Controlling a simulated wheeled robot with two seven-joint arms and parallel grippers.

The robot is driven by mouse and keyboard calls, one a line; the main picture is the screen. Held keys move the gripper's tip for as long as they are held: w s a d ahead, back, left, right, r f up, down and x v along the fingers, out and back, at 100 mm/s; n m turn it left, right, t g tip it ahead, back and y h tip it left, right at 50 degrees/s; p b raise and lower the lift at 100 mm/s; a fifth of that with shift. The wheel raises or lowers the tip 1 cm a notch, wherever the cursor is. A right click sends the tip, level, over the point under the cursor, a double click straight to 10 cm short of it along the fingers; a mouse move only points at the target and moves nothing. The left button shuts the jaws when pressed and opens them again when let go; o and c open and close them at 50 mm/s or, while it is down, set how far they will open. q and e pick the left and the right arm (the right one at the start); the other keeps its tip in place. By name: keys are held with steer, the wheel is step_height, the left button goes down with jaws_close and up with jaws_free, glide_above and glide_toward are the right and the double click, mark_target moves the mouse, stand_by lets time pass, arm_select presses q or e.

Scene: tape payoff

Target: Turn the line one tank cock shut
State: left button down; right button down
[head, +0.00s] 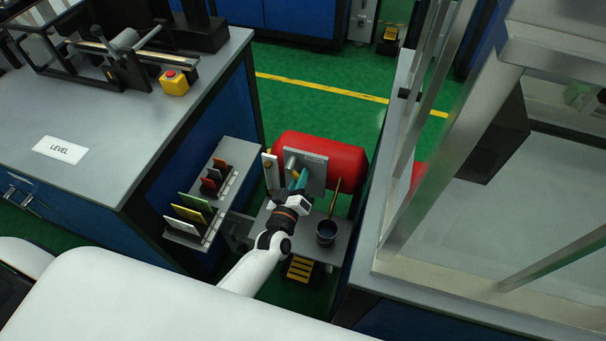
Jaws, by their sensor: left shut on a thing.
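The red tank (345,158) lies on its side on a low grey stand between two benches. A grey plate (316,170) stands at its near side. My left gripper (296,182) is at this plate, shut on what appears to be the tank cock. The gripper hides most of the cock, so its handle angle cannot be made out. My right gripper is not in view.
A dark cup (326,232) stands on the stand's shelf (307,240), with a thin brass-coloured rod (335,197) above it. A rack of coloured plates (205,200) is at the left. A grey-topped bench (110,120) and a framed enclosure (480,180) flank the gap.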

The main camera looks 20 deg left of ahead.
arm_select(q)
steer(key=m, duration=0.1)
steer(key=a+m, duration=0.1)
steer(key=m, duration=0.1)
steer(key=shift+f+p, duration=0.3)
steer(key=shift+p, duration=0.05)
steer(key=m, duration=0.1)
steer(key=a+m, duration=0.1)
steer(key=m, duration=0.1)
steer(key=shift+f+p, duration=0.2)
steer(key=shift+p, duration=0.15)
steer(key=shift+a+m, duration=0.35)
steer(key=shift+m, duration=0.65)
steer(key=shift+f, duration=0.1)
steer(key=c, duration=1.4)
jaws_free()
steer(key=shift+s, duration=0.1)
steer(key=s, duration=1.2)
